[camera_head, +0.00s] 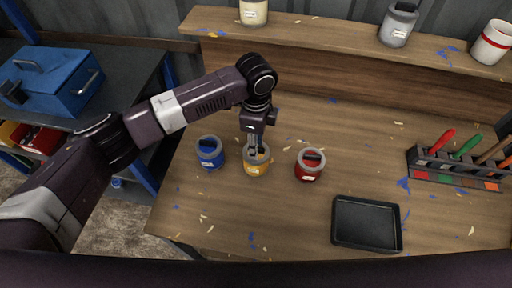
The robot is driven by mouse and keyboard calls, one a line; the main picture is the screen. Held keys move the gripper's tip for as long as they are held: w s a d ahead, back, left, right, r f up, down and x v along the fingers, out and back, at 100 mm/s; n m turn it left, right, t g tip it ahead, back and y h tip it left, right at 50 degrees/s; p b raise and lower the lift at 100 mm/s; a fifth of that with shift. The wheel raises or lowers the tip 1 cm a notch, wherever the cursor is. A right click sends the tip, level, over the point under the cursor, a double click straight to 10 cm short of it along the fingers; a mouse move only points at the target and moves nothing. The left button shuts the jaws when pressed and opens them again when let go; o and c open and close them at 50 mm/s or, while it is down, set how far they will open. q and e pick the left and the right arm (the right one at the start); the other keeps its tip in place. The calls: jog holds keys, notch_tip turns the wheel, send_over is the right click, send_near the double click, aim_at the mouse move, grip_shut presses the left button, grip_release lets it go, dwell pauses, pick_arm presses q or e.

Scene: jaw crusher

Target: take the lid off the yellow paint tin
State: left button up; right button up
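The yellow paint tin (257,168) stands upright on the wooden bench, between a blue tin and a red tin. My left gripper (256,152) points down from above at the top of the yellow tin. Its fingertips are at the lid, and they cover much of the top. The picture is too small to tell whether the fingers are closed on the lid's handle or apart around it. My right gripper is not in view.
A blue tin (210,153) stands close on the left and a red tin (309,165) on the right, both lidded. A black tray (366,223) lies at front right. A tool rack (455,172) stands at far right.

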pick_arm(q)
grip_shut()
jog(key=shift+r, duration=0.1)
dwell(0.3)
